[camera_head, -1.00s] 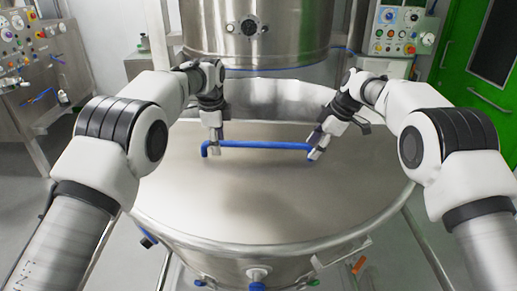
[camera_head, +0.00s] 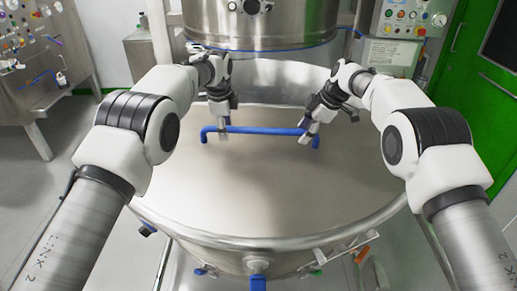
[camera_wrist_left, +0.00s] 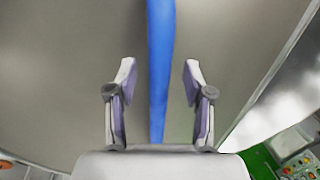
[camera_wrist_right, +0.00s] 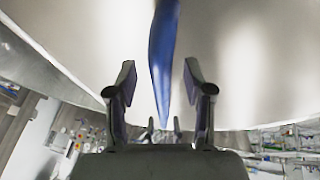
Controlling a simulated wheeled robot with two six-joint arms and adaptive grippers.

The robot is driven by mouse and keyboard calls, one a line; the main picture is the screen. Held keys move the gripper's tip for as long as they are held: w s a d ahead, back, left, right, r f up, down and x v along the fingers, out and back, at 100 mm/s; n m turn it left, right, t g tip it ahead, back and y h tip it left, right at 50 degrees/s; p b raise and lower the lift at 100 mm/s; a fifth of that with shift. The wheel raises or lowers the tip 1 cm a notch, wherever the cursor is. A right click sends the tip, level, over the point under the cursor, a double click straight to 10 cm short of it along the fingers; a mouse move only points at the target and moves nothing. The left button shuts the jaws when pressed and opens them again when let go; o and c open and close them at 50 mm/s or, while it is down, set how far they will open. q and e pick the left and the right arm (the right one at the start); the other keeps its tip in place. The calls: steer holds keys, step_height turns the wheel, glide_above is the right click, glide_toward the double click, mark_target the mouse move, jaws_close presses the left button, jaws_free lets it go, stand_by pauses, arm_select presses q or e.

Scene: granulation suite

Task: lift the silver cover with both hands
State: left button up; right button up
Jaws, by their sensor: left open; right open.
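The silver cover (camera_head: 250,185) is a wide round metal lid on a steel vessel. A blue bar handle (camera_head: 262,130) runs left to right across its far part. My left gripper (camera_head: 222,132) is open at the handle's left part; in the left wrist view the blue handle (camera_wrist_left: 160,60) passes between its two parted fingers (camera_wrist_left: 158,80). My right gripper (camera_head: 306,134) is open near the handle's right end; in the right wrist view the handle (camera_wrist_right: 162,60) lies between its parted fingers (camera_wrist_right: 158,80). I cannot tell whether any finger touches the bar.
A large steel drum (camera_head: 260,22) hangs just behind and above the cover, close to both wrists. A control panel (camera_head: 410,20) stands back right beside a green door (camera_head: 470,50). Steel equipment (camera_head: 35,70) stands at the left. The cover's near part is clear.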

arm_select(q)
steer(key=shift+f, duration=0.35)
arm_select(e)
steer(key=shift+a+f, duration=0.2)
steer(key=shift+f, duration=0.15)
arm_select(q)
steer(key=shift+w+f, duration=0.15)
steer(key=shift+f, duration=0.1)
arm_select(e)
steer(key=shift+w+f, duration=0.15)
steer(key=shift+f, duration=0.1)
arm_select(q)
steer(key=shift+c, duration=0.4)
arm_select(e)
steer(key=shift+c, duration=0.4)
arm_select(q)
jaws_close()
arm_select(e)
jaws_close()
arm_select(q)
steer(key=shift+r, duration=0.15)
arm_select(e)
steer(key=shift+r, duration=0.15)
